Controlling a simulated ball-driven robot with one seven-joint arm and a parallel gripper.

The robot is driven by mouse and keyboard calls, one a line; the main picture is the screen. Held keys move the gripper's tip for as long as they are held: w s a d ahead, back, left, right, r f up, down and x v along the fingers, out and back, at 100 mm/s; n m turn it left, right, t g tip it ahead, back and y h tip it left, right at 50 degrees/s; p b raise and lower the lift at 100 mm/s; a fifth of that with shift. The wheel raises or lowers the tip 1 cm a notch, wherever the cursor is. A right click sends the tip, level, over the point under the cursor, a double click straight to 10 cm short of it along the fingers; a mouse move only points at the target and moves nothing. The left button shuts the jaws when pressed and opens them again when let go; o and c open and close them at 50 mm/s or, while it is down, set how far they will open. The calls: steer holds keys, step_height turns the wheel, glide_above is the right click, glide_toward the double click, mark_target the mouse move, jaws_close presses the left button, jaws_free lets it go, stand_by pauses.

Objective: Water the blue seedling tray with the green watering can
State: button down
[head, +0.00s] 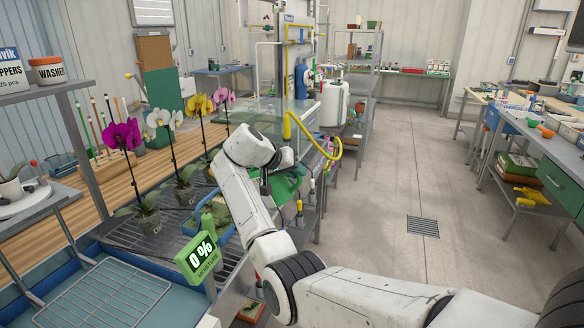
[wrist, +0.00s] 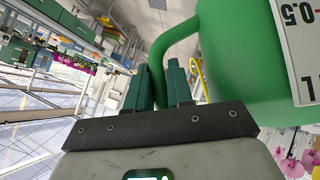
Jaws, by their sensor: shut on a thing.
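The green watering can (head: 289,184) is in the head view, partly hidden behind my arm. In the wrist view the can's body (wrist: 245,60) fills the upper right, with a white scale label. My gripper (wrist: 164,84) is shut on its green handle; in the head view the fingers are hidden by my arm. The blue seedling tray (head: 226,236) holds green plants and stands on the wire bench, left of my arm. A green sign reading 0% (head: 202,258) is at its near side. The can is right of the tray, apart from it in the picture.
Potted orchids, magenta (head: 122,135), white and yellow, stand left of the tray on the bench. A grey shelf (head: 45,88) is at the far left. The aisle floor (head: 395,190) on the right is clear.

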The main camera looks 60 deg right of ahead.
steer(key=shift+s+f, duration=0.1)
steer(key=shift+f, duration=0.05)
steer(key=shift+s+f+m+t+b, duration=0.15)
steer(key=shift+s+f+m+t, duration=0.15)
steer(key=shift+s+f+t, duration=0.3)
steer(key=shift+s+f+m+t+b, duration=0.15)
steer(key=shift+s+f+m+t, duration=0.2)
steer(key=shift+s, duration=0.3)
